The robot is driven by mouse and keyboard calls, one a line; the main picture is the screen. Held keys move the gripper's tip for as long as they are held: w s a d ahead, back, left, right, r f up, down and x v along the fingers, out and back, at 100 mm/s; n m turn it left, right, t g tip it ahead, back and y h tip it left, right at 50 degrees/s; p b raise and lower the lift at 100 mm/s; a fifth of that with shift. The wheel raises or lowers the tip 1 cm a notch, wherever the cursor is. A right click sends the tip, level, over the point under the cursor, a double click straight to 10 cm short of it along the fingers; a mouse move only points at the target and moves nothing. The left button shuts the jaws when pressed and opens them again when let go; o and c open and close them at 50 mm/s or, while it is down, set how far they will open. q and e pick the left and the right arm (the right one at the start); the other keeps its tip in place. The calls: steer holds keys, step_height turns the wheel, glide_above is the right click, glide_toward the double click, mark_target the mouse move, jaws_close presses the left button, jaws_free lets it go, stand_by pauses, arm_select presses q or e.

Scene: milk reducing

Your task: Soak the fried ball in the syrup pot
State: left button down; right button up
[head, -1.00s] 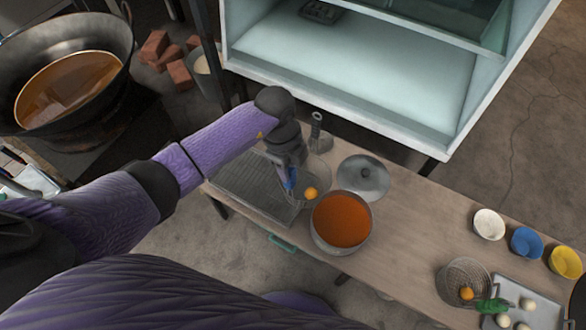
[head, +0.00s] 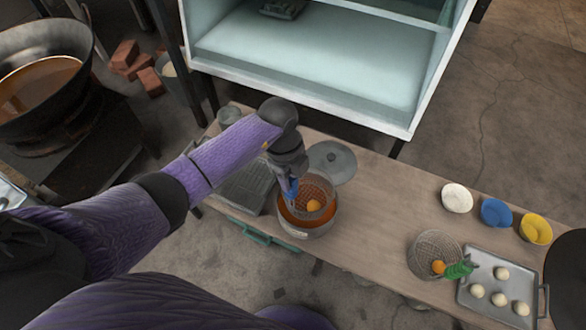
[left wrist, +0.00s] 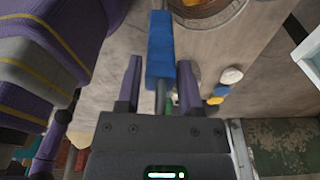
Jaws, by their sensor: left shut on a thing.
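My left gripper (head: 290,185) is shut on the blue handle of a wire strainer (head: 326,186). The blue handle (left wrist: 160,50) shows between the fingers in the left wrist view. The orange fried ball (head: 314,206) lies in the strainer's basket. The basket is at the mouth of the syrup pot (head: 308,233), within its rim from above; how deep it sits in the orange syrup I cannot tell. Part of the pot is hidden by the gripper and strainer. My right gripper is not in view.
The pot's lid (head: 331,160) lies just behind it. A grey rack tray (head: 246,188) is left of the pot. Right are a green-handled strainer (head: 434,248) with another ball, a dough tray (head: 467,297) and white, blue and yellow bowls (head: 497,212). The table between is clear.

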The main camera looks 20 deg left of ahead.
mark_target(292, 194)
arm_select(q)
step_height(292, 194, down, 8)
steer(key=b, duration=0.4)
steer(key=shift+f, duration=0.1)
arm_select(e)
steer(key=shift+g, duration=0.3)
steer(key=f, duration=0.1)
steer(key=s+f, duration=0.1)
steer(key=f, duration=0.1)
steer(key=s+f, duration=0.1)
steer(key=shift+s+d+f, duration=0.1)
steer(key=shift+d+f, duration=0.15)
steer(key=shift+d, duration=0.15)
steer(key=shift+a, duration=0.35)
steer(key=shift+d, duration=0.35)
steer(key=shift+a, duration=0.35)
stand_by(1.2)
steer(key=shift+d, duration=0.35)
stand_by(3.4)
